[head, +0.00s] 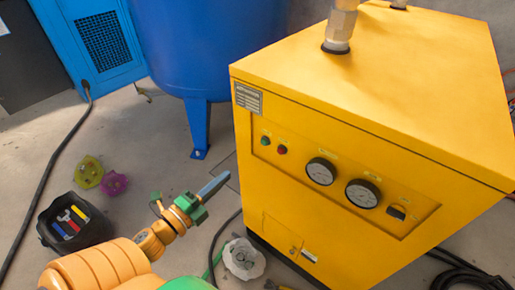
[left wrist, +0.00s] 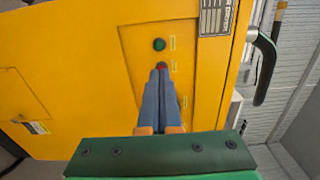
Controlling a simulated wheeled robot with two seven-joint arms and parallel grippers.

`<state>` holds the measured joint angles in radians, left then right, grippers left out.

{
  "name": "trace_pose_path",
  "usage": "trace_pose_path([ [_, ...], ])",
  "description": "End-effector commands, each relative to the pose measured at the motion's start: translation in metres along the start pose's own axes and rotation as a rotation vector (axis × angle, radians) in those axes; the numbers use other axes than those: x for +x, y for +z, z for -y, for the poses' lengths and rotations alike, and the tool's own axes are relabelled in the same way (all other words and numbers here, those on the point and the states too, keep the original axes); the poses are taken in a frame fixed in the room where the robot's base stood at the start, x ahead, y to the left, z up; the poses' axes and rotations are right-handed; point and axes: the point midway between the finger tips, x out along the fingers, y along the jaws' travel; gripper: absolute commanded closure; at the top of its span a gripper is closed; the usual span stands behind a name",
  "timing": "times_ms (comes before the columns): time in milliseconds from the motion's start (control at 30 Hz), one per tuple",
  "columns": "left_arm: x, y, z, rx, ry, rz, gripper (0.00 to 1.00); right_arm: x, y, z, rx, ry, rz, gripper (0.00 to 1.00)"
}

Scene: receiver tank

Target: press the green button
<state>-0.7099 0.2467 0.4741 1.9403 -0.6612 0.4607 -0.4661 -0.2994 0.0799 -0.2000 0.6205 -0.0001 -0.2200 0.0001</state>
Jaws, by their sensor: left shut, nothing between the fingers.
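The green button (head: 265,141) is on the front panel of the yellow machine (head: 360,100), at the panel's upper left, with a red button (head: 283,150) just to its right. In the left wrist view the green button (left wrist: 159,45) shows clear of the fingers, and the red button (left wrist: 161,66) is partly hidden by the fingertips. My left gripper (head: 222,178) is shut and empty, its grey-blue fingers pointing toward the machine. It is in front of the panel, left of and lower than the buttons in the head view. My right gripper is not in view.
Two round gauges (head: 342,182) and a black switch (head: 396,213) are on the same panel. A blue tank (head: 205,45) stands behind. A black bin (head: 75,238) with tools, a black cable (head: 38,190) and several small items lie on the floor at left.

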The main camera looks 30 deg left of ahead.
Motion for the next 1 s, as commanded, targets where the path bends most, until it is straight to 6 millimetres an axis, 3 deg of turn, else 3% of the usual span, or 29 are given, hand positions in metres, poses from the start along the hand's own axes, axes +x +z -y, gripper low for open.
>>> trace_pose_path([
  [167,0.008,0.000,0.001,-0.004,-0.001,0.000,1.00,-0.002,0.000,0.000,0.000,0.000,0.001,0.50],
  [700,0.118,0.001,0.001,-0.005,-0.002,0.003,1.00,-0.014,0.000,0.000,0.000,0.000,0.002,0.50],
  [1000,0.141,0.001,-0.001,-0.006,0.001,0.002,1.00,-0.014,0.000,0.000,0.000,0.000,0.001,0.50],
])
